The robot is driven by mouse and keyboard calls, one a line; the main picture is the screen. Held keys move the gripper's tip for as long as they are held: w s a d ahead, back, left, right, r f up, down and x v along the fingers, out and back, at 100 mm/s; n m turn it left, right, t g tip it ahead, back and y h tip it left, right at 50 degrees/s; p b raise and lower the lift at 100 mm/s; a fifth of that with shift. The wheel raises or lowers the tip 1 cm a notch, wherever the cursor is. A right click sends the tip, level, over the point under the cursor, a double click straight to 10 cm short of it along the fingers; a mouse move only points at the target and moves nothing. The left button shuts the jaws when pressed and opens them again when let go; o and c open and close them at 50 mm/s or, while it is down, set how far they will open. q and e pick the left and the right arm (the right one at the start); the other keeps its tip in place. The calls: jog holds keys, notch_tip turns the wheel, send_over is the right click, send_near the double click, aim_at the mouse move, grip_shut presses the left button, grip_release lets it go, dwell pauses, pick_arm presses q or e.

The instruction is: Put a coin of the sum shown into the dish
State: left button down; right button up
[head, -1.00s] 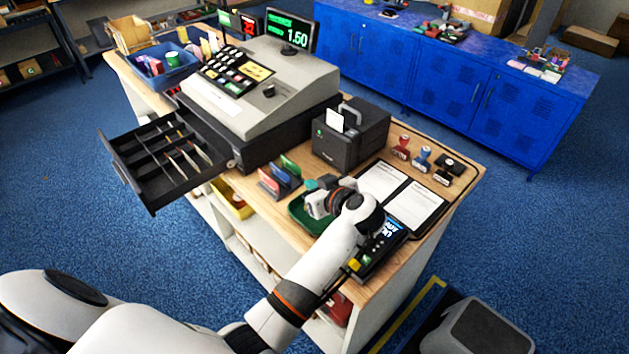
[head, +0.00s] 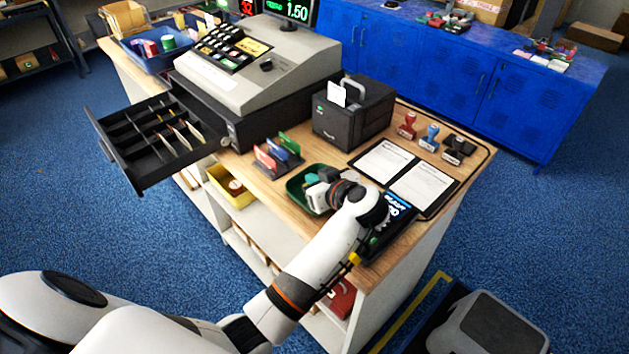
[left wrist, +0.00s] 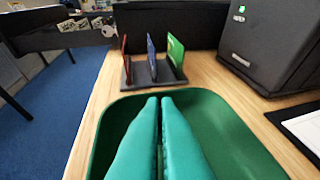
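The customer display (head: 290,12) reads 1.50 in green. The open black cash drawer (head: 120,167) juts out left of the register, with several compartments; I cannot make out single coins in it. The green dish (head: 293,190) stands at the counter's front edge; its visible inside looks empty in the left wrist view (left wrist: 235,140). My left gripper (head: 311,179) is over the dish. Its teal fingers (left wrist: 160,100) are closed together with only a thin dark line between them, and I see no coin in them. They hide part of the dish. My right gripper is not in view.
A card rack (head: 278,160) stands behind the dish. A black printer (head: 352,115), a clipboard (head: 420,185) and several stamps (head: 431,137) are to its right. A card terminal (head: 388,225) sits close under my left arm. A blue tray (head: 160,58) is at the far left.

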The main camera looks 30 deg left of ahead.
pick_arm(q)
jog(key=c, duration=2.1)
grip_release()
jog(key=shift+c, duration=0.2)
jog(key=o, duration=0.5)
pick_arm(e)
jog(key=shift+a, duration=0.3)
pick_arm(q)
jog(key=shift+o, duration=0.2)
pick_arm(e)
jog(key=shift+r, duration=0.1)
